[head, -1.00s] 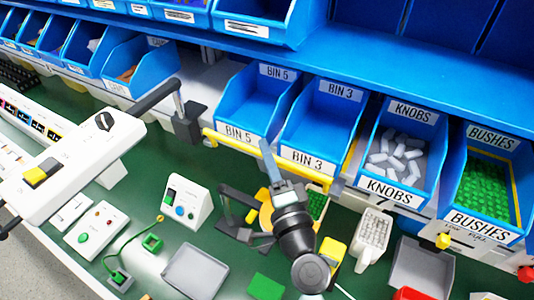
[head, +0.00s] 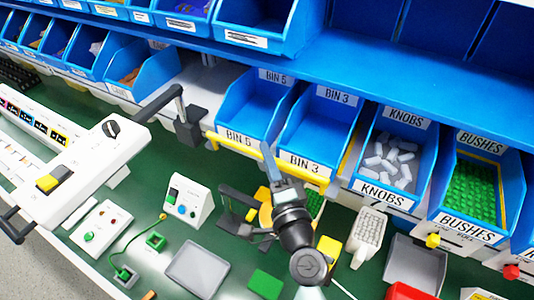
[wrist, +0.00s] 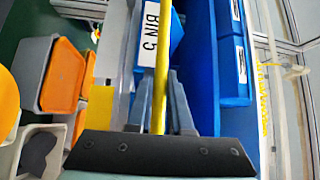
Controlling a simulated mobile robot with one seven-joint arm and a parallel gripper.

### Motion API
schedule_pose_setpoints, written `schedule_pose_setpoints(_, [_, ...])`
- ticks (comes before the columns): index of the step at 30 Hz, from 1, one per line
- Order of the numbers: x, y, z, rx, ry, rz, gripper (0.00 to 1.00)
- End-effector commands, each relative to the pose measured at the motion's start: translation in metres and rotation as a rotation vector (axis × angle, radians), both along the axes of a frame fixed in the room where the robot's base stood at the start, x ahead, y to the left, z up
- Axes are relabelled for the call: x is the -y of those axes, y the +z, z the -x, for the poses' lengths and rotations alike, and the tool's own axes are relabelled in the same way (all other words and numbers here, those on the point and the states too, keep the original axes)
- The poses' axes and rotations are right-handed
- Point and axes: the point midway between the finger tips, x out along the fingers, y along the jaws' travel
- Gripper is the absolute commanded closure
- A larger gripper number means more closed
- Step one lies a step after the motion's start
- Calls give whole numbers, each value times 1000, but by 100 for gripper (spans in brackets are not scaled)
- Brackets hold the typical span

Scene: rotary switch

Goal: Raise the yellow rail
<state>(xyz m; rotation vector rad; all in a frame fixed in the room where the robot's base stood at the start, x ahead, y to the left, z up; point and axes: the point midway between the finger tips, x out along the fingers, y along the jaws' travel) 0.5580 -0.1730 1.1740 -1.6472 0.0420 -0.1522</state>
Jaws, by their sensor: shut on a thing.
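The yellow rail (head: 228,144) runs along the front of the blue bins labelled BIN 5 (head: 240,110) and BIN 3 (head: 315,135), just below their labels. My gripper (head: 268,155) reaches up to the middle of the rail from the bench side. In the wrist view the rail (wrist: 160,60) passes lengthwise between the two grey fingers of my gripper (wrist: 160,95). The fingers are shut on it. The arm hides part of the rail in the head view.
The KNOBS bin (head: 393,150) and BUSHES bin (head: 475,190) stand right of the rail. A dark bracket on a white console (head: 85,160) stands to the left. Below, the green bench holds a grey tray (head: 198,270) and a control box (head: 187,200).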

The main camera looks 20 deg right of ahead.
Motion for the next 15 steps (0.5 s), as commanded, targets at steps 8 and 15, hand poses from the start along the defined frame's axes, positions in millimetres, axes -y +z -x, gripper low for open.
schedule_pose_setpoints(8, [0, 0, 0, 0, -1, 0, 52])
schedule_pose_setpoints(15, [0, 0, 0, 0, -1, 0, 52])
